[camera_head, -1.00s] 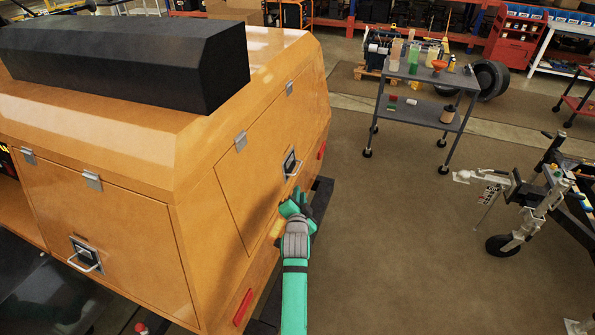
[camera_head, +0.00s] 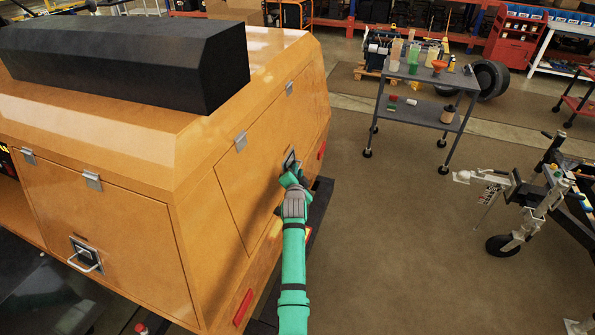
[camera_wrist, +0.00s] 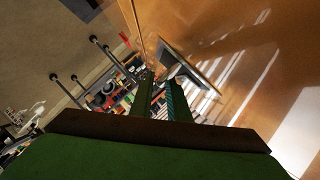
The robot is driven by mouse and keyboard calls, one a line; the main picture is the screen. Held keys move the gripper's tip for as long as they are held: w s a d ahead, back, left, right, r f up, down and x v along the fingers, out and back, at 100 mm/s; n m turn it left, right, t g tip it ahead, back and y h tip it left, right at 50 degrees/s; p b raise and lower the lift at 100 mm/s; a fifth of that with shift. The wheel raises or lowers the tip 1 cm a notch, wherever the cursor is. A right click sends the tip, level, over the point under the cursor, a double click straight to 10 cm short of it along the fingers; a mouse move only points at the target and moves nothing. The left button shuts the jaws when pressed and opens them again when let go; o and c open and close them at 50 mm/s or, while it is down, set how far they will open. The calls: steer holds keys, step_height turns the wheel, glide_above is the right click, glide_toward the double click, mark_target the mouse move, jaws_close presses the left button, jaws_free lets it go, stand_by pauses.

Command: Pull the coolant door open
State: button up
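The orange housing's right-hand door (camera_head: 254,167) is a flush, shut-looking panel with two grey hinges along its top edge. Its dark latch plate (camera_head: 289,158) shows just past my gripper (camera_head: 294,178), which hides the pull handle in the head view. In the wrist view, the latch and its metal handle (camera_wrist: 190,66) lie just beyond and right of my gripper (camera_wrist: 161,78). The two green fingers are apart, with background showing between them. The right fingertip overlaps the latch in the picture; I cannot tell whether it touches the handle.
Another housing door (camera_head: 100,235) with its own handle (camera_head: 84,258) faces left of the corner. A grey cart (camera_head: 425,95) with bottles stands at the back right. A wheeled metal stand (camera_head: 515,205) is at the right. The floor between is clear.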

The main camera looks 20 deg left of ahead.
steer(key=shift+w+a+f, duration=0.15)
steer(key=shift+w+f, duration=0.05)
steer(key=shift+w, duration=0.4)
jaws_close()
steer(key=shift+f, duration=0.1)
stand_by(1.1)
